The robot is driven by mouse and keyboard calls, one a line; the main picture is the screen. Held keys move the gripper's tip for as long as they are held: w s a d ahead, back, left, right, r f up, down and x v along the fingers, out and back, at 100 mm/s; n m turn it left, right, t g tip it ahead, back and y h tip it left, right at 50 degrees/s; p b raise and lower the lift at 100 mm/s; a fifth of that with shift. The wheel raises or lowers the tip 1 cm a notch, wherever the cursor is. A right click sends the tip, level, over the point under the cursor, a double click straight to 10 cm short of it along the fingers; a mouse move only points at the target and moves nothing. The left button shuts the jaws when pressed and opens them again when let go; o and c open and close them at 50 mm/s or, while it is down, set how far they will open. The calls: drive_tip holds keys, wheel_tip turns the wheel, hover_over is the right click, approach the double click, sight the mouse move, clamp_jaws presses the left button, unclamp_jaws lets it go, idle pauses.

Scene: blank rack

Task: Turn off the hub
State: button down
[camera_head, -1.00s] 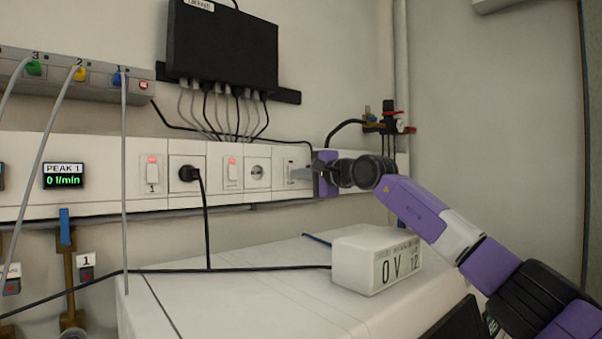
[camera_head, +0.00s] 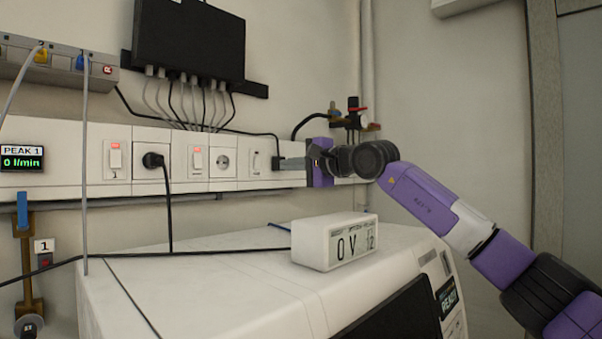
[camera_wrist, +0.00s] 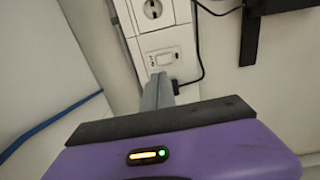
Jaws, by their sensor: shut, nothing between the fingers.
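The hub is apparently the black box (camera_head: 190,40) high on the wall in the head view, with several cables in its underside. A black cable runs from its left side along the wall to the trunking near my gripper. My gripper (camera_head: 282,163) is shut and empty, its fingertips at the right of a small wall module (camera_head: 258,162). In the wrist view, the shut fingers (camera_wrist: 160,92) point at this module (camera_wrist: 160,57), beside a black plug (camera_wrist: 174,86) with a cable. I cannot tell whether the fingertips touch it.
Left along the trunking are a round socket (camera_head: 223,163), red-lit switches (camera_head: 197,158) (camera_head: 117,155) and a black plug (camera_head: 153,160). A white display box (camera_head: 335,241) stands on a white machine (camera_head: 210,270) below. Gas valves (camera_head: 352,118) are right of the trunking.

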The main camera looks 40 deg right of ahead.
drive_tip(key=s+b, duration=0.1)
drive_tip(key=s, duration=0.3)
drive_tip(key=shift+d, duration=0.1)
idle(0.4)
